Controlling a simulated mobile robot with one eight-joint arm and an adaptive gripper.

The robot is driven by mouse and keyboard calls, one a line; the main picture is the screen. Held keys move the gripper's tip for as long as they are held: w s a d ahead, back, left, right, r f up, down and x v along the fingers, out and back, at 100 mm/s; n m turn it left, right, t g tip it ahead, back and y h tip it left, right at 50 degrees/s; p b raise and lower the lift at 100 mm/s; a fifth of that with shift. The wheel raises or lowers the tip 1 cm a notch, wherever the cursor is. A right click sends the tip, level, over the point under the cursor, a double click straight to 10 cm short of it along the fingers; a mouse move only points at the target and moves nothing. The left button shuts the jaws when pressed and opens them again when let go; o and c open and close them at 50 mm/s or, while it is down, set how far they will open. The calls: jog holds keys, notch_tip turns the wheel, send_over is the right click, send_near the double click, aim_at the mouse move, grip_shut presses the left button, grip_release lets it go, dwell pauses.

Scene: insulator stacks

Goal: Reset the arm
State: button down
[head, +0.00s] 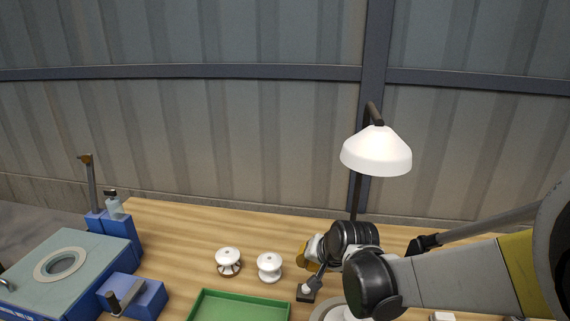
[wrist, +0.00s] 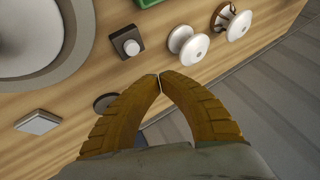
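My gripper (wrist: 159,78) shows in the wrist view with its two brown ridged fingers curved inward and their tips meeting. Nothing shows between the fingers. In the head view the gripper (head: 304,254) is partly hidden behind my dark wrist, at the right of the wooden table (head: 190,228). Two white insulators stand on the table left of it: one with brown parts (head: 229,262) and a plain white one (head: 269,267). They also show in the wrist view, the plain one (wrist: 188,45) nearer the gripper and the other (wrist: 232,24) farther right.
A green tray (head: 240,296) lies at the front of the table. A small dark block with a light knob (head: 305,293) is beside my wrist. A white-shaded lamp (head: 376,156) rises behind the arm. A blue machine (head: 68,270) stands at the left. Clear wood lies behind the insulators.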

jog(key=s+d+r+n+h, duration=0.1)
jog(key=s+d+r, duration=0.1)
jog(key=s+d, duration=0.2)
jog(key=s+d+r+n+h+b, duration=0.1)
jog(key=s+d+r, duration=0.2)
jog(key=s, duration=0.7)
jog(key=s+d+r+n, duration=0.1)
jog(key=s+d+r, duration=0.1)
jog(key=s+d, duration=0.2)
jog(key=s, duration=0.3)
jog(key=shift+s+d+r+n+h, duration=0.2)
jog(key=shift+d+n+h, duration=0.1)
jog(key=shift+h, duration=0.1)
